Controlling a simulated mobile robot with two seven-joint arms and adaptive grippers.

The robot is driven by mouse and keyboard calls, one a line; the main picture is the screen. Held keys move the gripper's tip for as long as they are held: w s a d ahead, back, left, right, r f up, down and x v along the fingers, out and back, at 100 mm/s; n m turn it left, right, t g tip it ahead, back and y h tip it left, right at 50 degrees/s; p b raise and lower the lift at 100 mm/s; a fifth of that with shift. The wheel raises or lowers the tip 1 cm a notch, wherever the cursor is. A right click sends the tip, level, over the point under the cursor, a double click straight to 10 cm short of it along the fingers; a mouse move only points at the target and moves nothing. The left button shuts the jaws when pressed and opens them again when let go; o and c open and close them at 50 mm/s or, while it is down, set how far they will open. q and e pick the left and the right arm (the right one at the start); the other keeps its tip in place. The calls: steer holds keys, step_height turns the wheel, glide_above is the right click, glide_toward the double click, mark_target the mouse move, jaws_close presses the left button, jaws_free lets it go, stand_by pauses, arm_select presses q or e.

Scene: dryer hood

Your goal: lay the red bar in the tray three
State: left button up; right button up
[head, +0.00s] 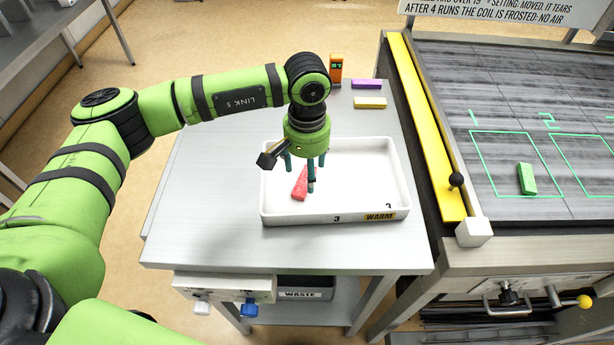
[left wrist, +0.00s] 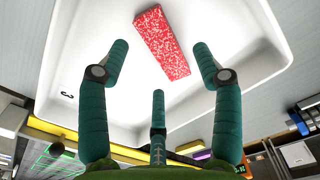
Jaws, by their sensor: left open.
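The red bar (head: 300,184) lies flat in the white tray marked 3 (head: 336,218), on the tray's left part. The bar is speckled with white in the left wrist view (left wrist: 162,42). My left gripper (head: 312,180) is over the tray with its fingers pointing down. Its three fingers are spread open in the left wrist view (left wrist: 160,80), and the bar lies beyond the fingertips, with nothing between them. In the head view a finger partly overlaps the bar. My right gripper is not in view.
The tray stands on a grey table (head: 200,200). A purple bar (head: 366,84), a yellow bar (head: 370,102) and an orange device (head: 336,68) are at the table's back. To the right, a green bar (head: 526,178) lies on a dark surface with outlined squares, beyond a yellow strip (head: 425,125).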

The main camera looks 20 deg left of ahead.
arm_select(q)
step_height(320, 180, up, 9)
steer(key=b, duration=0.3)
steer(key=shift+r, duration=0.15)
